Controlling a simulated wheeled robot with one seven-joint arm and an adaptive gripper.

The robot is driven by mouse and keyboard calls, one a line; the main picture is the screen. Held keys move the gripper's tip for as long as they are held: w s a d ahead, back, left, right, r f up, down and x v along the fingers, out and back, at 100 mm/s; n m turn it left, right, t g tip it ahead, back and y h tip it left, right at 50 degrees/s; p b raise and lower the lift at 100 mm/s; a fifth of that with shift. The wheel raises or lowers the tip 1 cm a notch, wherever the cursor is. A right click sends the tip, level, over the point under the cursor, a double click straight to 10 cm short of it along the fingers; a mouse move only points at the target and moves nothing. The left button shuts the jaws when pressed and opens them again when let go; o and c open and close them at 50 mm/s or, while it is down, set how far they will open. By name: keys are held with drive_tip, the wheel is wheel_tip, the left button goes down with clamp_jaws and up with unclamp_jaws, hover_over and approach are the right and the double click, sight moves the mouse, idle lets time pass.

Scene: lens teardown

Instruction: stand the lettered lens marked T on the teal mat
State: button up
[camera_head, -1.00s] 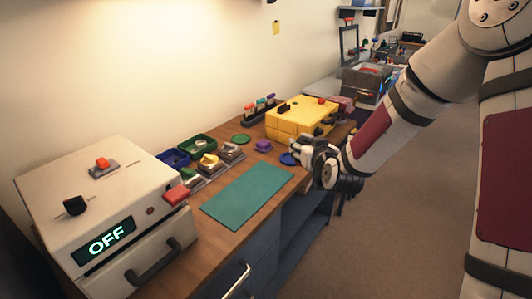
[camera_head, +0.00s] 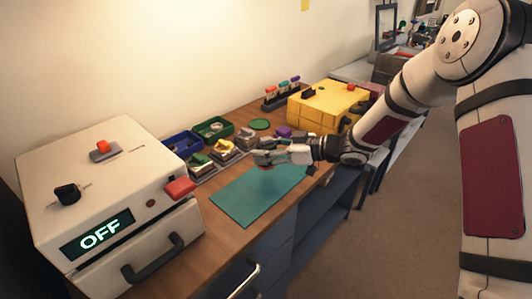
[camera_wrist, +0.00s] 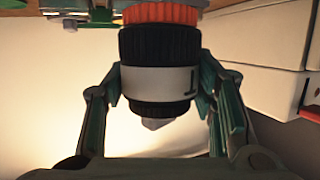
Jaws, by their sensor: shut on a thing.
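My gripper (camera_head: 262,157) is over the far part of the teal mat (camera_head: 243,203). In the wrist view my gripper (camera_wrist: 160,86) is shut around a lens (camera_wrist: 158,45) with a black ribbed barrel, a white band and an orange ring at one end. A dark mark shows at the right of the band, but only in part, so I cannot read the letter for sure. In the head view only a small orange-red bit of the lens (camera_head: 265,167) shows under the fingers. I cannot tell whether it touches the mat. The rest of the mat is bare.
Blue (camera_head: 180,143) and green (camera_head: 212,128) trays and several small parts line the mat's back-left side. A yellow box (camera_head: 325,107) stands behind my gripper.

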sight(274, 166)
drive_tip(key=shift+s+a+f, duration=0.15)
drive_tip(key=shift+s+f, duration=0.05)
drive_tip(key=shift+f, duration=0.15)
drive_tip(key=shift+f+b, duration=1.2)
drive_tip(key=shift+f, duration=1.25)
drive_tip(key=shift+f, duration=0.4)
drive_tip(key=o, duration=1.2)
drive_tip(key=shift+d+f, duration=0.1)
drive_tip(key=shift+d, duration=0.1)
